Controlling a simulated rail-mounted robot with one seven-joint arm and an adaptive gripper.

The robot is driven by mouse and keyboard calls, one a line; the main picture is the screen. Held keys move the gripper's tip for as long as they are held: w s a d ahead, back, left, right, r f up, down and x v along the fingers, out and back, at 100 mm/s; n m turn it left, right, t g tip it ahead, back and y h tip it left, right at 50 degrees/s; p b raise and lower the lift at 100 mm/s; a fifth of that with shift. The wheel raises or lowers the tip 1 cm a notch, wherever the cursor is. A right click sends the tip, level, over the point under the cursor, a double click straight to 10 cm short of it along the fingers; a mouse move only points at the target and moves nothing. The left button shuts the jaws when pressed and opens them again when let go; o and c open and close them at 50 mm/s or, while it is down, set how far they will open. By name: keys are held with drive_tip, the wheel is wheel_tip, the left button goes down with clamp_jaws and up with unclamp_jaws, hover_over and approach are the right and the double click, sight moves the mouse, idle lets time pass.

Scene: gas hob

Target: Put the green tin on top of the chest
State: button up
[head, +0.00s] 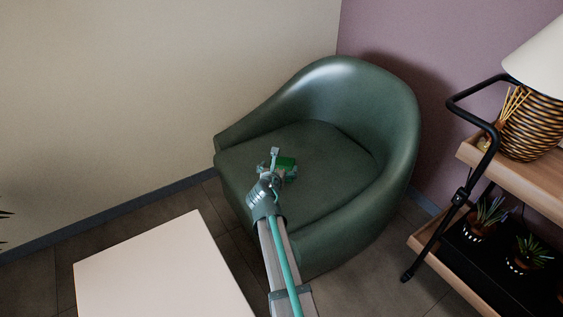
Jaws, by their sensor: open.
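The gripper is open. From this view I cannot tell whether the fingers touch the tin, or whether the tin rests on the seat. The wrist hides part of the near side.
The armchair's curved back and arms rise around the seat. At the right stands a wooden trolley (535,187) with a black handle, a lamp (535,110), reed sticks and potted plants (487,215). Dark floor shows between the pale top and the armchair.

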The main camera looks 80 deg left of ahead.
drive_tip(key=p+v, duration=0.1)
drive_tip(key=v, duration=0.5)
drive_tip(key=shift+d+r, duration=0.1)
drive_tip(key=shift+r, duration=0.05)
drive_tip(key=shift+c, duration=0.8)
drive_tip(key=shift+d+p, duration=0.25)
drive_tip(key=shift+p, duration=0.05)
drive_tip(key=shift+c, duration=1)
